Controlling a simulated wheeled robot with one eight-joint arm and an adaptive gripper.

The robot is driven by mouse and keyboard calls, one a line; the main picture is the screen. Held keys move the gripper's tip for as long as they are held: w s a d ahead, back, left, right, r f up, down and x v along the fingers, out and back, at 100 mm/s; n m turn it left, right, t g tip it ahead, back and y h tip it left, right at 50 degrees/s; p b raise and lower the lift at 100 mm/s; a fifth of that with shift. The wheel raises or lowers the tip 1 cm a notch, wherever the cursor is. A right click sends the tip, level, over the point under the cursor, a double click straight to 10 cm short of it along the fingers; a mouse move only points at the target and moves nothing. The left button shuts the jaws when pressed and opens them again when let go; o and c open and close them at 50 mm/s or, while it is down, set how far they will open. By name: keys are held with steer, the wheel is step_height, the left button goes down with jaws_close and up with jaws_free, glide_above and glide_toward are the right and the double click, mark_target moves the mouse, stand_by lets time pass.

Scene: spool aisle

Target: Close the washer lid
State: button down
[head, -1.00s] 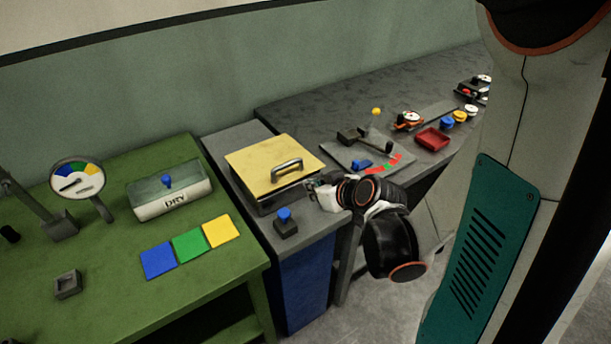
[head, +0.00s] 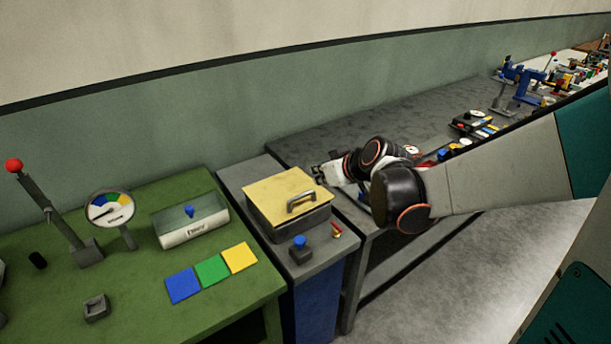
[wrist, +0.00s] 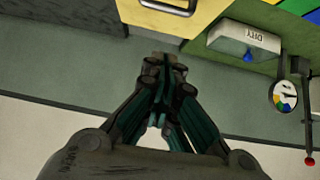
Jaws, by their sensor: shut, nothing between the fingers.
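The washer is a dark grey box (head: 290,222) with a yellow lid (head: 280,196) and a metal bar handle (head: 301,201). The lid lies flat across the top of the box. In the wrist view the lid (wrist: 206,16) and handle (wrist: 168,8) show at the top edge, partly cut off. My gripper (head: 318,174) is just beyond the lid's back right corner in the head view and looks apart from it. In the wrist view my gripper (wrist: 165,60) has its fingers together, with nothing between them.
A blue knob (head: 299,242) and a small red-yellow piece (head: 336,230) stand in front of the washer. The grey bench continues right, with several items.

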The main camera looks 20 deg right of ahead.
steer(key=b, duration=0.3)
glide_above(301, 195)
steer(key=s, duration=0.2)
step_height(301, 195, down, 6)
steer(key=shift+w+d+f+b, duration=0.1)
steer(key=shift+w+f+b, duration=0.2)
steer(key=shift+f, duration=0.35)
steer(key=shift+w+d+f+b, duration=0.15)
steer(key=shift+f+b, duration=0.25)
steer(key=shift+f, duration=0.2)
steer(key=shift+a+f+b, duration=0.1)
steer(key=shift+f+b, duration=0.2)
steer(key=shift+f, duration=0.45)
steer(key=shift+s+f+b, duration=0.2)
steer(key=shift+f+b, duration=0.2)
steer(key=shift+f, duration=0.2)
steer(key=shift+s+f+b, duration=0.2)
steer(key=shift+f+b, duration=0.2)
steer(key=shift+f, duration=0.2)
steer(key=shift+r, duration=0.2)
